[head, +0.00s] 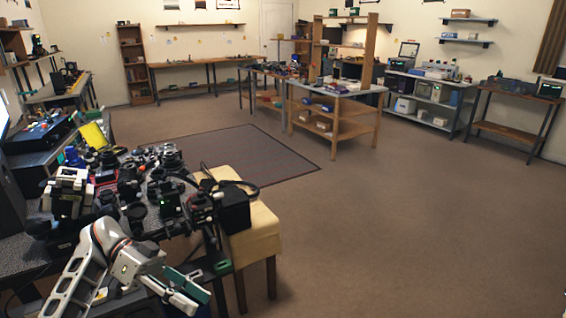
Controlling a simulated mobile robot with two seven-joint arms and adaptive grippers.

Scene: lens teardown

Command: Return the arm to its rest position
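My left arm, white and grey with orange rings, reaches in from the bottom left. Its gripper (193,297) hangs in front of the cluttered workbench, pointing down to the right. Two pale fingers show side by side, with a dark green part along the far one. No object is clearly visible between them, but the gap is too small to tell whether they are open or shut. My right arm and gripper are not in view.
The workbench (232,271) at left holds several dark lens parts. A cream-topped stool (262,229) stands beside it. A dark mat (240,155) lies on the floor. A shelved table (345,128) stands beyond. The brown floor (400,230) at right is clear.

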